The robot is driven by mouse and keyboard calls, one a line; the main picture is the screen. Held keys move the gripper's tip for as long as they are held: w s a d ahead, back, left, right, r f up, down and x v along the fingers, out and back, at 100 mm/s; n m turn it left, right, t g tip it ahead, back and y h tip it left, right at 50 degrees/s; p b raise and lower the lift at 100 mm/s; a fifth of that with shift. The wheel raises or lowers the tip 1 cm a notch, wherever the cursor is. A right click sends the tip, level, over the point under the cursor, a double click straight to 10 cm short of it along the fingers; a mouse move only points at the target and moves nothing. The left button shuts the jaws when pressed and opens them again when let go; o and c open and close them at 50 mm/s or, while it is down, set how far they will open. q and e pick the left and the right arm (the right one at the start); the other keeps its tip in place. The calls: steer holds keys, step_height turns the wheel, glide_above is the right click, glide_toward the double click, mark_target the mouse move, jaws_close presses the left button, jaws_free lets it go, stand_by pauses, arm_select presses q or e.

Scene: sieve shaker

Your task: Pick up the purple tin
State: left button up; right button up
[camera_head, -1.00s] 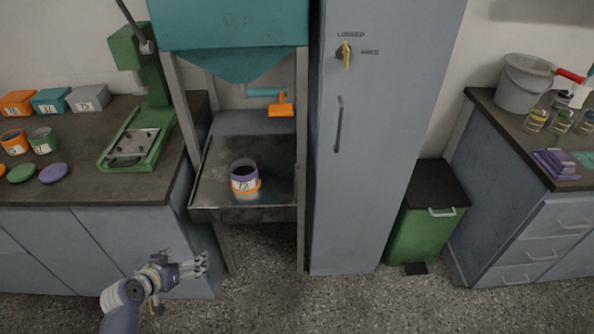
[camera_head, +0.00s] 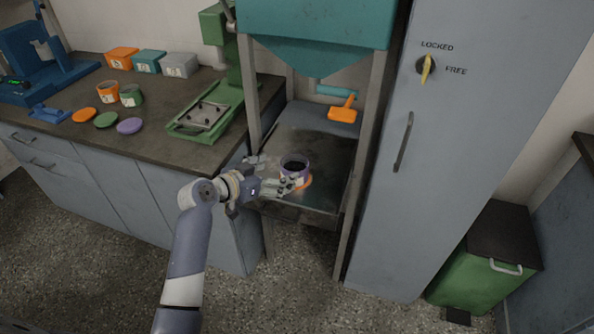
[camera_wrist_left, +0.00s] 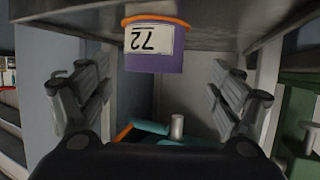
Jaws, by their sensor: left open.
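The purple tin (camera_head: 295,168) stands upright on the metal tray of the hopper stand, with an orange rim at its base and a dark open top. In the left wrist view the tin (camera_wrist_left: 172,62) appears upside down, with a white label reading 72, between and ahead of the two spread fingers. My left gripper (camera_head: 282,186) is open and empty at the tray's front left, close beside the tin; its fingers partly cover the tin's lower left side. I cannot tell from the head view whether they touch it. My right gripper is not in view.
A grey cabinet (camera_head: 440,150) is close on the right. The left counter (camera_head: 160,150) holds a green press base, tins, lids and boxes.

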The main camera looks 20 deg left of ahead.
mark_target(284, 169)
arm_select(q)
steer(key=x, duration=0.2)
steer(key=shift+w+d+f, duration=0.1)
steer(key=shift+w+f, duration=0.05)
steer(key=shift+w, duration=0.05)
steer(key=shift+w+d, duration=0.2)
steer(key=x, duration=0.3)
steer(key=shift+w+d+p, duration=0.1)
steer(key=shift+d+p, duration=0.2)
steer(key=shift+d, duration=0.05)
steer(key=shift+w+d+f, duration=0.15)
steer(key=shift+w+f, duration=0.1)
steer(key=shift+w, duration=0.2)
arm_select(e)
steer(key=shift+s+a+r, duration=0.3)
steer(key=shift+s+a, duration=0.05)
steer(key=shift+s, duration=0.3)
arm_select(q)
steer(key=shift+c, duration=0.6)
steer(key=c, duration=1.1)
steer(key=shift+c, duration=0.5)
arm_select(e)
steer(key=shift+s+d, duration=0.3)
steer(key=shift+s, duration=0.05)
arm_select(q)
steer(key=shift+r, duration=0.15)
